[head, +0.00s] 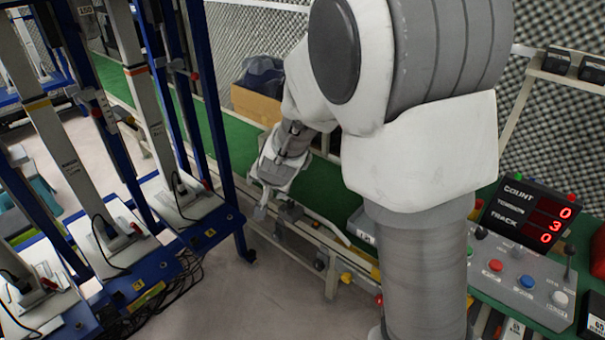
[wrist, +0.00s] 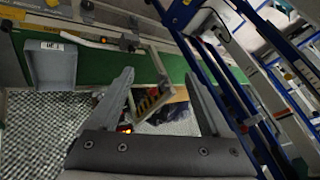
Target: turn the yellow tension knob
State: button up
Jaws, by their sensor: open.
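Small yellow knob-like parts sit along the front rail of the green bench in the head view, one yellow knob (head: 346,278) left of my arm. I cannot tell for sure which is the tension knob. My gripper (head: 275,209) is open and points down over the bench's front edge, up and left of that yellow part and apart from it. In the wrist view its two fingers (wrist: 159,76) are spread with nothing held between them.
A control panel (head: 525,268) with coloured buttons stands at right, below a display (head: 530,213) reading count 0, tension 3, track 0. A blue-framed rack (head: 238,215) stands at left. A cardboard box (head: 256,103) is behind my gripper.

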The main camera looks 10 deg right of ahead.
jog(key=w+f+m+h+b, duration=0.2)
jog(key=w+f+b, duration=0.15)
jog(key=f, duration=1.15)
jog(key=m+t+h+b, duration=0.1)
jog(key=m+h+b, duration=0.1)
jog(key=h+b, duration=0.7)
send_near(345, 280)
jog(key=shift+h, duration=0.6)
jog(key=b+x, duration=0.1)
jog(key=x, duration=0.1)
jog(key=b+x, duration=0.2)
jog(key=x, duration=0.1)
jog(key=f+b+x, duration=0.1)
jog(key=x, duration=0.2)
jog(key=shift+w+a, duration=0.15)
jog(key=shift+a, duration=0.1)
jog(key=shift+w+d+f, duration=0.15)
jog(key=shift+w+d, duration=0.2)
jog(key=shift+d, duration=0.1)
grip_shut()
